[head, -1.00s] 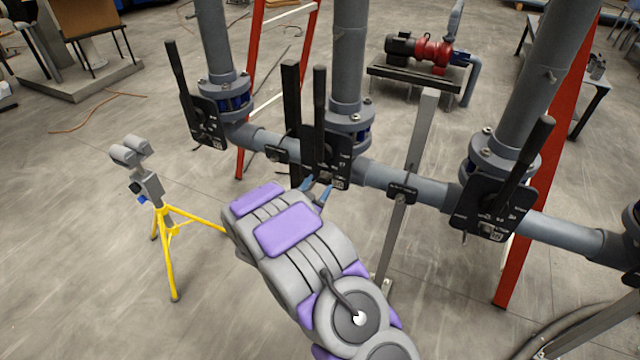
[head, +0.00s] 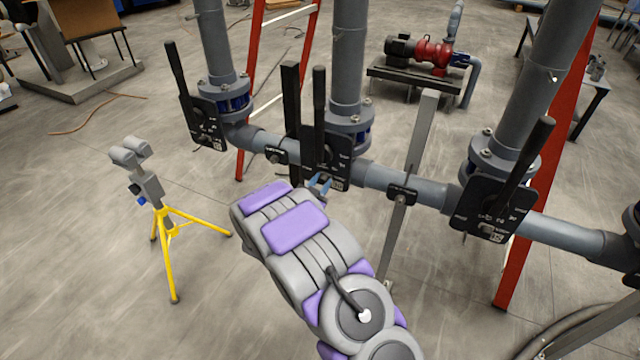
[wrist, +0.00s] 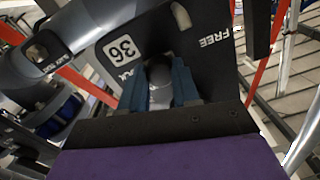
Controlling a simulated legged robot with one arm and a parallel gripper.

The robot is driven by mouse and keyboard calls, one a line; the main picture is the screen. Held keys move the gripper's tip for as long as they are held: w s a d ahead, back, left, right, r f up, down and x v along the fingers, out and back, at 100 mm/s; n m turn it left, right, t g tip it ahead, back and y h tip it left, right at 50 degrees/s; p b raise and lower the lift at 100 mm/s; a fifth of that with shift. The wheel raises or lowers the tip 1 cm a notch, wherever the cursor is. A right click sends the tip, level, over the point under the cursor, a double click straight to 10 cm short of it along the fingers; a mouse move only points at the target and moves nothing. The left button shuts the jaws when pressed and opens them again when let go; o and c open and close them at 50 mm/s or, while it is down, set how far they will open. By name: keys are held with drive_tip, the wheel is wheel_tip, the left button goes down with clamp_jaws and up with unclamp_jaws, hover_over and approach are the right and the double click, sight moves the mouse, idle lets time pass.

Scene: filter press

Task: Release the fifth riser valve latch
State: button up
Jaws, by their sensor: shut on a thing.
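The valve on the middle riser has a black plate (head: 339,160) with an upright black lever (head: 319,105). In the wrist view the plate (wrist: 205,75) carries a "36" tag and the word FREE. A grey rounded latch knob (wrist: 160,88) sticks out from it. My gripper (head: 320,184) is at the plate's lower part. In the wrist view my gripper (wrist: 159,92) has its blue fingers on both sides of the knob, shut on it. The knob's base is partly hidden. I cannot tell by count which riser this is.
A left valve (head: 200,118) and a right valve (head: 492,205) stand on the same grey horizontal pipe (head: 380,178). A grey post (head: 408,150) stands right of the middle riser. A yellow tripod (head: 168,235) stands left on open floor. Red frame legs (head: 518,265) rise behind.

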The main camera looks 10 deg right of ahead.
clamp_jaws()
drive_tip(key=shift+w+a+r+p, duration=0.1)
drive_tip(key=shift+w+a+p, duration=0.35)
drive_tip(key=shift+a, duration=0.25)
drive_tip(key=shift+w+a+r+p, duration=0.1)
drive_tip(key=shift+w+a+p, duration=0.25)
drive_tip(key=shift+w+a, duration=0.25)
drive_tip(key=shift+s, duration=0.1)
drive_tip(key=shift+o, duration=1.8)
unclamp_jaws()
drive_tip(key=o, duration=0.4)
drive_tip(key=shift+a+f, duration=0.15)
drive_tip(key=shift+o, duration=0.2)
